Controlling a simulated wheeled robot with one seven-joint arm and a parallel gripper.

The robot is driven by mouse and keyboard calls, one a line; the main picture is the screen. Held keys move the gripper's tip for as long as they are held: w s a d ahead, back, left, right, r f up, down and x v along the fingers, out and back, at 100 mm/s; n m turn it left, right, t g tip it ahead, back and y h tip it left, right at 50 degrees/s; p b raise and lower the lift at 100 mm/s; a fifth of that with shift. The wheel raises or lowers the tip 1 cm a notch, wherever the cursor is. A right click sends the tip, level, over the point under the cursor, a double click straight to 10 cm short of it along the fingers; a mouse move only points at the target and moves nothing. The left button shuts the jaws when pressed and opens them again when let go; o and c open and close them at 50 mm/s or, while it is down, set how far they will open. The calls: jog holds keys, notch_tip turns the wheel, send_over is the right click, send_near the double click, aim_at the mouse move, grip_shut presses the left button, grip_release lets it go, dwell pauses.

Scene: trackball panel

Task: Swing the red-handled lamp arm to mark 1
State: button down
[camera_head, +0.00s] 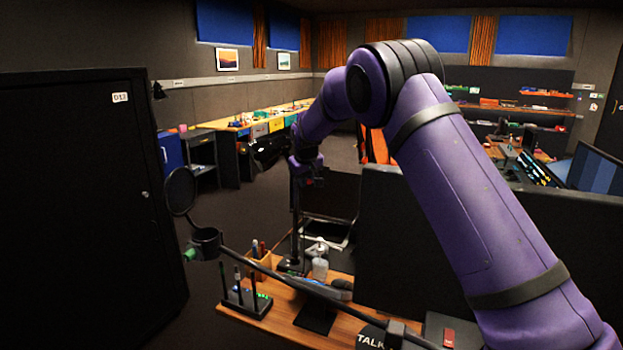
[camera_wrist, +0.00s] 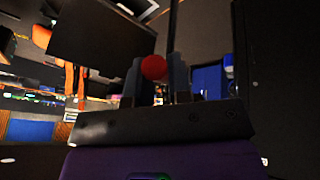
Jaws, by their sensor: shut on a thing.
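My gripper (camera_head: 306,176) is at the end of my purple arm, above the desk near the middle of the head view. A small patch of the red handle (camera_head: 310,182) shows beside it. In the wrist view the handle is a round red knob (camera_wrist: 153,67) between the two dark fingers of my gripper (camera_wrist: 154,75), which are shut on it. A thin dark upright post (camera_head: 295,222) stands below the gripper on the desk. The lamp arm is dark and hard to tell apart from my gripper. I cannot make out mark 1 in either view.
A microphone boom (camera_head: 270,272) with a round pop filter (camera_head: 180,190) crosses the desk front (camera_head: 345,325). Dark monitors (camera_head: 400,240) stand right. A black cabinet (camera_head: 70,220) is left.

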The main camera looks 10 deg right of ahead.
jog(key=shift+s+a+m+h, duration=0.15)
jog(key=shift+a+m+h, duration=0.35)
jog(key=shift+a+m, duration=0.55)
jog(key=c, duration=1.1)
grip_release()
jog(key=shift+o, duration=0.2)
jog(key=v, duration=1)
jog(key=shift+r, duration=0.4)
jog(key=shift+s, duration=0.1)
